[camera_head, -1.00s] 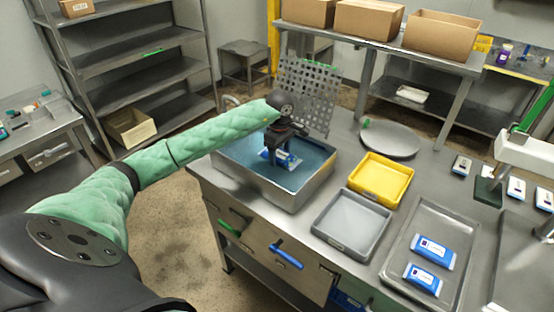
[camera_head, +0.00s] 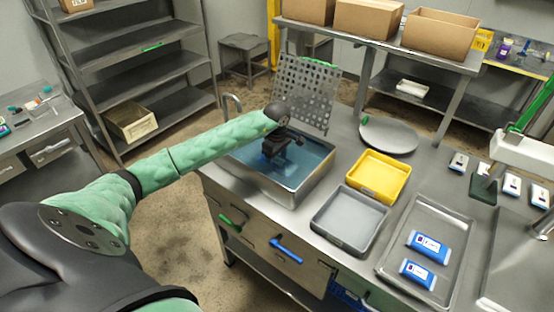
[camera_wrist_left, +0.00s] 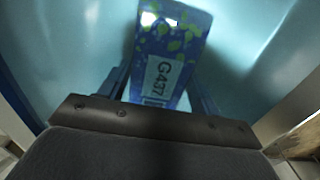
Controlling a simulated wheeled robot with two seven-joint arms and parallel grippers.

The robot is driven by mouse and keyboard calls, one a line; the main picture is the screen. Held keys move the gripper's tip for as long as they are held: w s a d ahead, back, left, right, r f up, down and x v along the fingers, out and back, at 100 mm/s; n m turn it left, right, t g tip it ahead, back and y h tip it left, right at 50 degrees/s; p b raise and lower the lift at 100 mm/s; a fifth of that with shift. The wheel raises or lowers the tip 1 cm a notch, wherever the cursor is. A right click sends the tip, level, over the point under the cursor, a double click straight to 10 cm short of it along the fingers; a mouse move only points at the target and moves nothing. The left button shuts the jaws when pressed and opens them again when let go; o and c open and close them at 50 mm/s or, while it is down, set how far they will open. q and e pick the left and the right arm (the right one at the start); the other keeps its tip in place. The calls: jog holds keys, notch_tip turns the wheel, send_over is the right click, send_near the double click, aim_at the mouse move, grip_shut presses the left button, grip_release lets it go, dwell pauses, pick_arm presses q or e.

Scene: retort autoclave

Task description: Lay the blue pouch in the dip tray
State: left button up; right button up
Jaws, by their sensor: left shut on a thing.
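The blue pouch (camera_wrist_left: 165,45), with yellow-green spots and a white label reading G437, is between the fingers of my left gripper (camera_wrist_left: 160,88) in the left wrist view. In the head view my left gripper (camera_head: 272,155) is shut on it, pointing down inside a metal basin (camera_head: 300,198) of blue water. The gripper hides the pouch there. I cannot tell whether the pouch touches the bottom. No label shows which container is the dip tray. My right gripper is not in view.
A yellow tray (camera_head: 403,185) and a grey tray (camera_head: 318,222) stand right of the basin. A metal tray (camera_head: 462,222) holds two blue-and-white packs (camera_head: 428,246). A perforated rack (camera_head: 308,90) stands behind the basin, and a round plate (camera_head: 390,134) lies beyond.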

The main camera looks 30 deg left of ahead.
aim_at(277, 160)
pick_arm(q)
jog(key=shift+f, duration=0.1)
jog(key=o, duration=1.1)
jog(key=shift+c, duration=0.2)
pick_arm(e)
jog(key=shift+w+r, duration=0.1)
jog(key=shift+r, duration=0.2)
pick_arm(q)
jog(key=shift+r, duration=0.2)
jog(key=shift+r, duration=0.15)
jog(key=shift+r+b, duration=0.3)
jog(key=shift+b, duration=0.05)
jog(key=shift+r, duration=0.25)
notch_tip(277, 160, up, 10)
jog(key=b, duration=0.4)
jog(key=shift+r, duration=0.25)
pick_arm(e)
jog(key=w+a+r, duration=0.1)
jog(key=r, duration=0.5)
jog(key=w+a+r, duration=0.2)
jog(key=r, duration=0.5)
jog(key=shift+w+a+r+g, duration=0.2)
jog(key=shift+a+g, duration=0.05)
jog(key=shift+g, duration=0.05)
